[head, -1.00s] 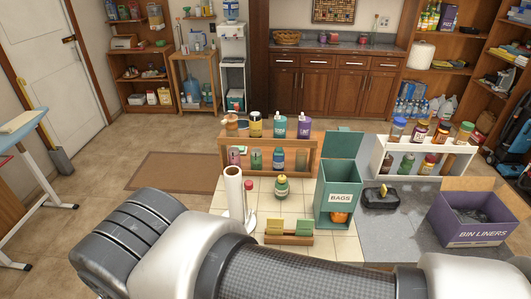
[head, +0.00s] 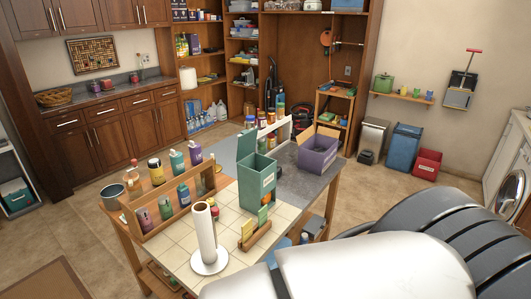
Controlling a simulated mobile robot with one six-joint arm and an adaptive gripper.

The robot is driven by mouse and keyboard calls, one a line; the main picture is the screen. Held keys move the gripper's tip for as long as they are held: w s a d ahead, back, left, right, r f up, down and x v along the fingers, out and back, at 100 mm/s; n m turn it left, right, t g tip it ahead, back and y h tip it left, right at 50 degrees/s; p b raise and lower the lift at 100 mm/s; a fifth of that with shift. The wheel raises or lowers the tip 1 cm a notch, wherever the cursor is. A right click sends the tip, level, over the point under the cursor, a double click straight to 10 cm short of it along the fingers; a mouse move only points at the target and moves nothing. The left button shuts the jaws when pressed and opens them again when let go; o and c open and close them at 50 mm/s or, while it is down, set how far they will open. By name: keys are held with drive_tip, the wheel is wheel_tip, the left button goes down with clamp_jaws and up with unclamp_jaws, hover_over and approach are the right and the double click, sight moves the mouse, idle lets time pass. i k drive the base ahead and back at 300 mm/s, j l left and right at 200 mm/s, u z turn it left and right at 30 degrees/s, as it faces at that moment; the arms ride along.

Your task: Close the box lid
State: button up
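A green box (head: 258,187) with a BAGS label stands on the table, its lid (head: 246,144) raised upright at the back left. A purple box (head: 318,156) stands behind it to the right, on the grey part of the table, with its brown-lined flaps (head: 304,133) open. The frames do not tell which of the two is the task's box. My gripper is out of view; only part of my arm shows at the bottom right, in front of the table.
The table (head: 184,259) also holds a paper towel roll (head: 204,236), a wooden holder (head: 255,236), a bottle rack (head: 160,218) at the left and a white rack (head: 283,132) with jars behind. Bins (head: 402,148) stand by the right wall. Floor is open at the left.

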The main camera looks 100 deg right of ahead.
sight(247, 145)
drive_tip(key=i+l+z, duration=0.1)
drive_tip(key=z, duration=0.4)
drive_tip(key=i+z, duration=0.3)
drive_tip(key=z, duration=0.15)
drive_tip(key=i+z, duration=0.2)
drive_tip(key=z, duration=0.3)
drive_tip(key=i+j+z, duration=0.15)
drive_tip(key=z, duration=0.3)
drive_tip(key=i+j+z, duration=0.2)
drive_tip(key=z, duration=0.3)
drive_tip(key=i+z, duration=0.2)
drive_tip(key=z, duration=0.25)
drive_tip(key=i+j+z, duration=0.15)
drive_tip(key=z, duration=0.3)
drive_tip(key=i+j+z, duration=0.2)
drive_tip(key=z, duration=0.2)
drive_tip(key=i+j+z, duration=0.15)
drive_tip(key=z, duration=0.3)
drive_tip(key=j+z, duration=0.3)
drive_tip(key=z, duration=0.15)
drive_tip(key=i+j+z, duration=0.4)
drive_tip(key=z, duration=0.25)
